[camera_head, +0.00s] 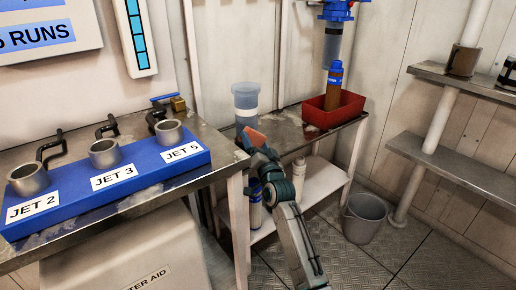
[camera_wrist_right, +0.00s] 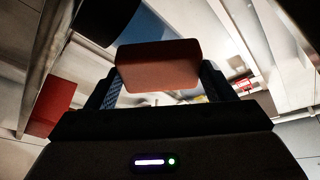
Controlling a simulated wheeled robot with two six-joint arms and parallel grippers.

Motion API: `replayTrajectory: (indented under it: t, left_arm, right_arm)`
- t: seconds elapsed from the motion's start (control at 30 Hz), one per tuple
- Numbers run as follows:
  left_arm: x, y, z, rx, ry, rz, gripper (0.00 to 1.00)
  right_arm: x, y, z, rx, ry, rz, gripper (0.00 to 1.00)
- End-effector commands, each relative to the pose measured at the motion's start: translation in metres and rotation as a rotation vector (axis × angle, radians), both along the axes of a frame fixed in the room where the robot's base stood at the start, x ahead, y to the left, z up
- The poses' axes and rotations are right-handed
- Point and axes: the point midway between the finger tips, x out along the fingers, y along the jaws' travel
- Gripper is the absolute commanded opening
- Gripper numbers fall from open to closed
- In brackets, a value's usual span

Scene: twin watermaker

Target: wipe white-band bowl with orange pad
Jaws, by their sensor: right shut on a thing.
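The orange pad (camera_head: 254,137) is held in my right gripper (camera_head: 262,153), whose fingers are shut on it. In the right wrist view the pad (camera_wrist_right: 158,66) sits level between the two fingers (camera_wrist_right: 160,88). A translucent, pale-blue bowl with a whitish band (camera_head: 245,102) stands upright on the metal bench, just behind the pad. The pad overlaps the bowl's lower right side in the head view; I cannot tell whether they touch. I cannot pick out the bowl in the right wrist view. My left gripper is not in view.
A red tray (camera_head: 345,108) with a brown cartridge (camera_head: 334,88) stands right on the bench (camera_head: 290,130), under a blue-topped housing (camera_head: 336,10). A blue rack (camera_head: 130,190) with metal cups stands left. A grey bucket (camera_head: 363,215) is on the floor.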

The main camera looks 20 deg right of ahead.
Motion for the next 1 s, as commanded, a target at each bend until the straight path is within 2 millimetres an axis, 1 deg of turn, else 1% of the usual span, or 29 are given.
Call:
replayTrajectory:
  t: [0.53, 1.0]
  left_arm:
    - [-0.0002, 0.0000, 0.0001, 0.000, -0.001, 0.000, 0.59]
    - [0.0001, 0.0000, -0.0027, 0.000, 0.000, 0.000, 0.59]
  right_arm:
    - [0.0006, 0.0002, 0.0003, 0.000, 0.000, 0.000, 0.58]
    - [0.0096, 0.0023, 0.0002, 0.000, 0.000, 0.000, 0.58]
